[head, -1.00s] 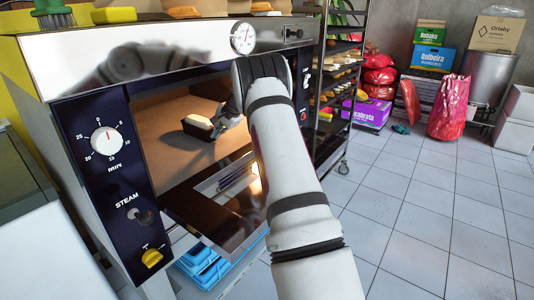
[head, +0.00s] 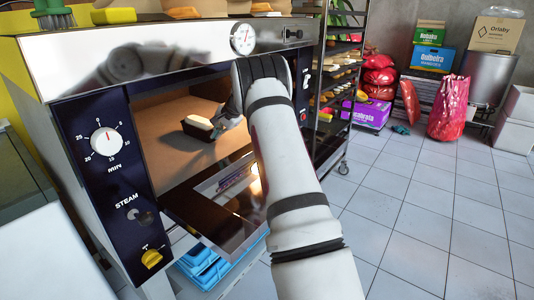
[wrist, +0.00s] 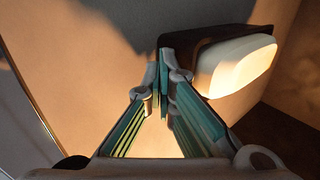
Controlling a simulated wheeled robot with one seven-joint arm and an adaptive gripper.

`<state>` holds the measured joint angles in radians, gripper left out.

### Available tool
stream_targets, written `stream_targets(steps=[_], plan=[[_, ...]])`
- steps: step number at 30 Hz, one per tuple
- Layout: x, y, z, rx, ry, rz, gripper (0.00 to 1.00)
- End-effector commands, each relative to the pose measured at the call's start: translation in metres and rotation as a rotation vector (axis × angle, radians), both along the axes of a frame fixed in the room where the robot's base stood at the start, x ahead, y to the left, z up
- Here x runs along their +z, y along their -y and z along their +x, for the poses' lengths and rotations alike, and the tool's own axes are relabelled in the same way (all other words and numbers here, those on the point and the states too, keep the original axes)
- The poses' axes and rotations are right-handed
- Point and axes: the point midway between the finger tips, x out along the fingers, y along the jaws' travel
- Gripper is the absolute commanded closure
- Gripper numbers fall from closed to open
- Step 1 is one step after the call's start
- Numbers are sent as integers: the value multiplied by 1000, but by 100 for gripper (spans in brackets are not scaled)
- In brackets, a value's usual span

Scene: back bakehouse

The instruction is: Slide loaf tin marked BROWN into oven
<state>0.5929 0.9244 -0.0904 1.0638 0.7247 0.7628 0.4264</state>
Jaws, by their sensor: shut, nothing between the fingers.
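A dark loaf tin (head: 194,133) with a pale loaf in it sits on the oven floor, inside the open oven (head: 172,109). In the wrist view the tin (wrist: 206,37) lies at upper right, with its pale loaf (wrist: 238,60) lit from one side. No BROWN marking can be read. My gripper (wrist: 164,72) is shut and empty. Its fingertips are at the near side of the tin; I cannot tell whether they touch it. In the head view my gripper (head: 224,121) is inside the oven mouth, partly hidden by my own arm.
The oven door (head: 215,200) hangs open below the mouth. A rack of trays (head: 335,80) stands right of the oven. The tiled floor (head: 430,215) at right is clear.

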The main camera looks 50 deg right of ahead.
Motion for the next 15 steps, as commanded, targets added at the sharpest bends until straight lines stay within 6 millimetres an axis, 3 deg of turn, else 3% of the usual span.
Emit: stream_targets(steps=[15], plan=[[0, 1, -8, -2, 0, 1, 100]])
